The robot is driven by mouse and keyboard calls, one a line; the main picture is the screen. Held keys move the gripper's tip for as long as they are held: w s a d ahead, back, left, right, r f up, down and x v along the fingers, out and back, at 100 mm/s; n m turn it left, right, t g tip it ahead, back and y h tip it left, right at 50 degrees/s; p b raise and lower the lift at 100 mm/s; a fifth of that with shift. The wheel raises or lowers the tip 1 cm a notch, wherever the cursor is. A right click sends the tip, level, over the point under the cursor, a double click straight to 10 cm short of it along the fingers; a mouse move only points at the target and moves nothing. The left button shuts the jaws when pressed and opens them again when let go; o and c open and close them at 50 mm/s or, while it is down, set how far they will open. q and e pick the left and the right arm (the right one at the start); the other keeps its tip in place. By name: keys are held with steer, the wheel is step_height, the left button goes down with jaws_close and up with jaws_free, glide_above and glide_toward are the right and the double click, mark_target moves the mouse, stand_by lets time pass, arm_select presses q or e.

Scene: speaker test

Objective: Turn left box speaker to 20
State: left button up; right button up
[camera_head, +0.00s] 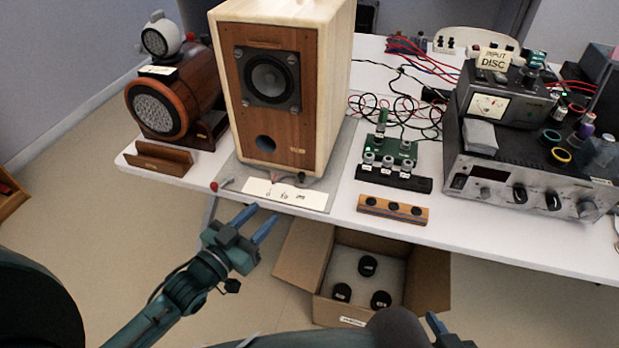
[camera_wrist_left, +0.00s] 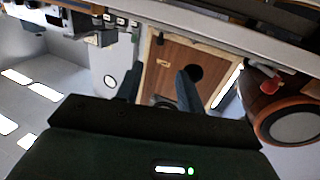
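The box speaker (camera_head: 315,110) has a pale wooden case and a brown front with a round driver and a dark hole. It stands upright on the table and also shows, upside down, in the left wrist view (camera_wrist_left: 165,72). A white panel (camera_head: 285,195) with small controls lies at its foot; its markings are too small to read. My left gripper (camera_head: 260,217) is open and empty, just in front of the table edge below this panel. Its fingers show apart in the left wrist view (camera_wrist_left: 158,88).
A brown cylinder speaker (camera_head: 155,112) stands left of the box speaker. A green circuit board (camera_head: 390,148) and an amplifier (camera_head: 530,185) are on the right. An open cardboard box (camera_head: 300,255) with round black parts sits below the table edge.

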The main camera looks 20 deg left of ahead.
mark_target(299, 177)
arm_select(q)
steer(key=x, duration=1.3)
steer(key=shift+b, duration=0.35)
steer(key=shift+c, duration=0.5)
jaws_close()
